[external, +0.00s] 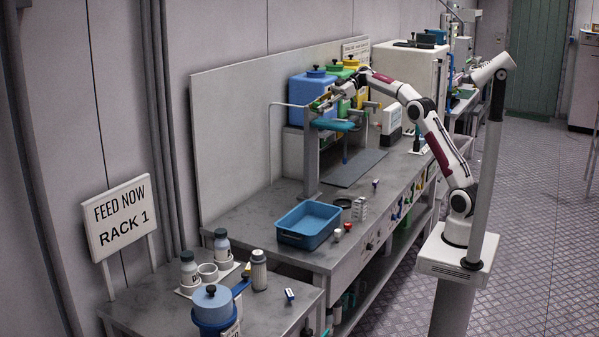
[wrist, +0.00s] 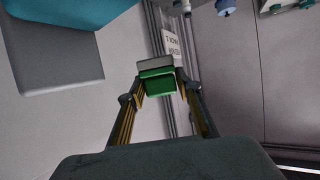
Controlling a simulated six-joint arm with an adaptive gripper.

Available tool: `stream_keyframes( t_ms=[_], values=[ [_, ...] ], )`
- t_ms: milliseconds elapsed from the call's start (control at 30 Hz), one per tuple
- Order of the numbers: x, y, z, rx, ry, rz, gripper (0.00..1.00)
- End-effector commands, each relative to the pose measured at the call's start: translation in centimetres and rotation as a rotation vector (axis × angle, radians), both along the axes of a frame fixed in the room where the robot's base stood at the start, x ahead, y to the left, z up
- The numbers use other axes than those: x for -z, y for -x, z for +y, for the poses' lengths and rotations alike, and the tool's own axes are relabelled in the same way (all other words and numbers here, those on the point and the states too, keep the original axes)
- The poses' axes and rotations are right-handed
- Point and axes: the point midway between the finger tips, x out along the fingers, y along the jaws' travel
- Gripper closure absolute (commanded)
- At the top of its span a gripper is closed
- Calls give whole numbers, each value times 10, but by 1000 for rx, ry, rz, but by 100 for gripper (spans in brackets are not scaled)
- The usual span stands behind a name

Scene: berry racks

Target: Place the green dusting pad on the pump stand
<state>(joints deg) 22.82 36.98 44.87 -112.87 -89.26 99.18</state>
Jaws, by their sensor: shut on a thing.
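My gripper (external: 326,101) is raised over the bench, by the top of a grey upright stand (external: 311,160). In the wrist view, my gripper (wrist: 160,88) is shut on the green dusting pad (wrist: 158,83), a small green block with a pale grey strip along its far edge. The pad is too small to make out clearly in the external view. A teal piece (external: 338,125) sits just below my gripper beside the upright; teal also shows at the wrist view's top left. I cannot tell for sure which part is the pump stand.
Blue (external: 308,92), green and yellow containers stand behind my gripper. A grey slab (external: 355,168) lies on the bench below. A blue tub (external: 306,225) and small bottles are nearer the front. A sign reading "FEED NOW RACK 1" (external: 121,216) stands at left.

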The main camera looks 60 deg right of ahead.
Motion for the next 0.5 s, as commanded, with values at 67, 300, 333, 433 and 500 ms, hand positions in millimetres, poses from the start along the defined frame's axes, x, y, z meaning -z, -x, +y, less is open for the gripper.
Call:
stream_keyframes(
  t_ms=[67,300,333,433,500],
  values=[
    [6,-7,24,0,0,1,87],
    [24,-28,88,12,1,1,87],
    [27,-29,97,12,0,2,87],
    [36,-35,124,15,0,2,87],
    [43,-39,143,14,1,1,87]
  ],
)
